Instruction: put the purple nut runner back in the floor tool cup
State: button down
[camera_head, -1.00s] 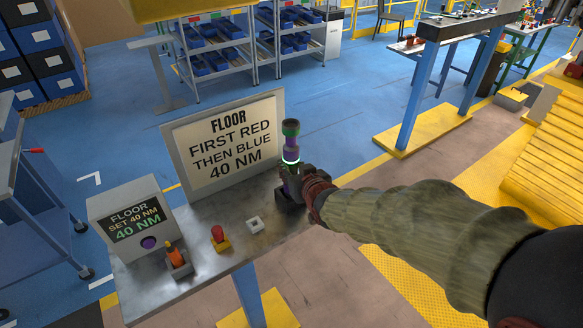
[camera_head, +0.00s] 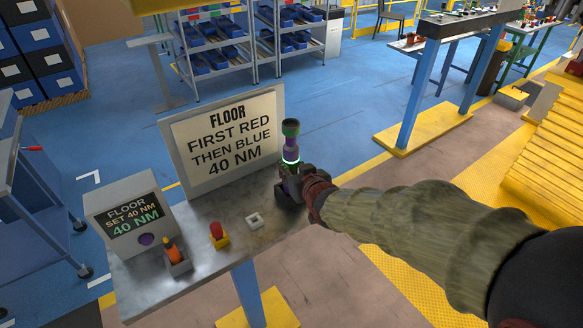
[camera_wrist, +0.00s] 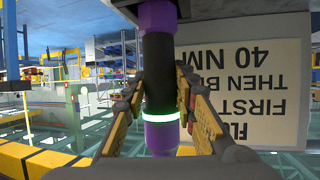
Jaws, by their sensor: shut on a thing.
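The purple nut runner (camera_head: 291,155) stands upright at the right end of the small bench, with a dark green-tinged top and a glowing pale-green ring. My gripper (camera_head: 297,180) is shut around its body. In the wrist view, which looks upside down, my gripper's fingers (camera_wrist: 160,105) clasp the runner's dark middle (camera_wrist: 158,75), with purple sections on both sides. A dark block (camera_head: 289,213), seemingly the floor tool cup, is directly below the runner, partly hidden by my gripper. I cannot tell whether the runner's lower end is seated in it.
The bench (camera_head: 200,285) also bears a display box (camera_head: 128,222), an orange-handled item (camera_head: 174,255), a red button (camera_head: 217,235) and a white square piece (camera_head: 254,220).

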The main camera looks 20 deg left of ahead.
jog(key=shift+f+b, duration=1.15)
jog(key=shift+b, duration=0.15)
dwell(0.4)
jog(key=c, duration=1.6)
grip_release()
jog(key=shift+o, duration=1.3)
jog(key=shift+f, duration=0.1)
jog(key=shift+f, duration=0.2)
jog(key=shift+s+d+r, duration=0.15)
jog(key=shift+s+r, duration=0.1)
jog(key=p+v, duration=0.1)
jog(key=v, duration=0.5)
jog(key=shift+s, duration=0.15)
